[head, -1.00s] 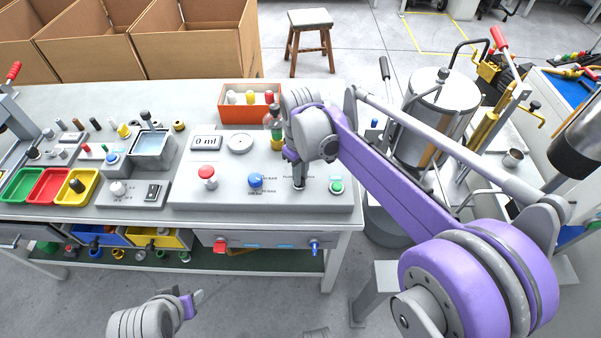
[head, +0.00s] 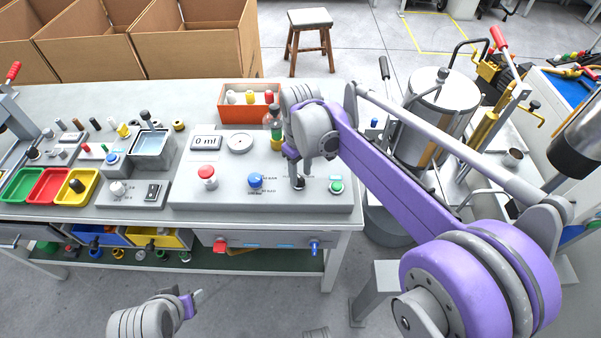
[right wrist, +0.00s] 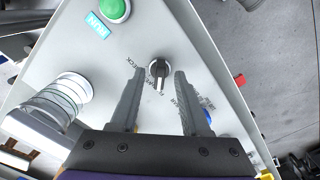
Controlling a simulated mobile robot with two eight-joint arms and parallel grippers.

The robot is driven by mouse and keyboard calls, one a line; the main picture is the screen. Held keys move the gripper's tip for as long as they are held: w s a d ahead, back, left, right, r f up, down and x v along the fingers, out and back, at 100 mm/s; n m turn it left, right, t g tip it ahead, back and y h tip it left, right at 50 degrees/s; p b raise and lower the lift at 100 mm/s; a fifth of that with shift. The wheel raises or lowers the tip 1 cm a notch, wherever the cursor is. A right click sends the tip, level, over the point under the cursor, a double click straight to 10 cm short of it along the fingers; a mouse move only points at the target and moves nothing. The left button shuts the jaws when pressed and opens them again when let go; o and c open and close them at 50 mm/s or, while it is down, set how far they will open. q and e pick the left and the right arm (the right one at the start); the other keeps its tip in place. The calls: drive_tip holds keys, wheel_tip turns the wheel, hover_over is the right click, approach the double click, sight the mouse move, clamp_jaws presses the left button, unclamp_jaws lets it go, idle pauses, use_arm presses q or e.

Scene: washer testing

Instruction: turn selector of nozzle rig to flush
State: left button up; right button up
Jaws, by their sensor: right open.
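The nozzle rig (head: 225,200) is a grey box on the bench with a "0 ml" display, a red mushroom button, a blue knob and a green button. Its selector, a small black knob (right wrist: 158,70), shows in the right wrist view with printed labels around it, too small to read surely. My right gripper (right wrist: 160,76) is open, its fingers on either side of the selector; whether they touch it I cannot tell. In the head view my right gripper (head: 296,168) hangs over the rig's right part. My left gripper (head: 194,298) is low at the bottom, away from the bench.
A green button (right wrist: 115,10) lies close to the selector. A clear ribbed cylinder (right wrist: 70,95) stands beside my right gripper. An orange tray (head: 233,112) with several bottles stands behind the rig. A metal tank (head: 440,105) stands at the right.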

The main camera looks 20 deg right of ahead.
sight(302, 179)
wheel_tip(302, 179, up, 10)
drive_tip(key=p, duration=0.1)
idle(0.5)
drive_tip(key=s+d+f+m+t+p, duration=0.2)
drive_tip(key=s+f+m, duration=0.1)
drive_tip(key=s, duration=0.7)
drive_tip(key=s+d+f+m+t+p, duration=0.2)
drive_tip(key=s+f+m+t+p, duration=0.1)
drive_tip(key=s, duration=0.7)
drive_tip(key=shift+s+d+f+p, duration=0.25)
drive_tip(key=shift+f+p, duration=0.1)
drive_tip(key=shift+f, duration=0.2)
